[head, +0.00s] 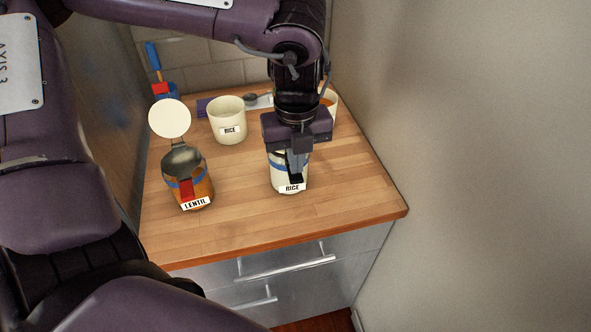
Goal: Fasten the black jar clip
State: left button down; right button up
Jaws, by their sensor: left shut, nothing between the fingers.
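The rice jar (275,181) stands on the wooden counter, with a blue band and a white label reading RICE. My left gripper (294,176) is shut and points down over the jar's front. It hides the jar's lid and most of its upper part. A dark piece shows at the jar's front by the fingertips; I cannot tell the black clip from the fingers there, nor whether they touch. The lentil jar (203,187) stands to the left, its pale round lid (170,118) raised and a red clip (187,189) at its front. My right gripper is not in view.
A partly hidden cup (330,101) is behind my gripper. A blue-handled utensil (152,56) and purple cloth (203,107) are at the back left. Walls flank the counter (245,227); its front is clear above steel drawers (285,268).

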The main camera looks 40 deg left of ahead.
aim_at(296, 177)
pick_arm(q)
jog(key=shift+d+f+b, duration=0.1)
jog(key=shift+f+b, duration=2.95)
jog(key=shift+f, duration=0.15)
jog(key=shift+w+a+f+b, duration=0.1)
jog(key=shift+a+f+b, duration=0.1)
jog(key=shift+f+b, duration=0.4)
jog(key=shift+s+a+f+b, duration=0.1)
jog(key=shift+s+f+b, duration=0.1)
jog(key=shift+f+b, duration=0.15)
dwell(0.7)
jog(key=shift+w+a+b, duration=0.2)
jog(key=shift+b, duration=0.15)
dwell(0.4)
jog(key=shift+s+d+f, duration=0.25)
jog(key=shift+s+d, duration=0.1)
jog(key=shift+s, duration=0.1)
jog(key=shift+s+d+b, duration=0.75)
jog(key=shift+s+d, duration=0.4)
jog(key=shift+d, duration=0.25)
jog(key=shift+s+d+r+b, duration=0.15)
jog(key=shift+s+d+b, duration=0.2)
jog(key=shift+s+d, duration=0.7)
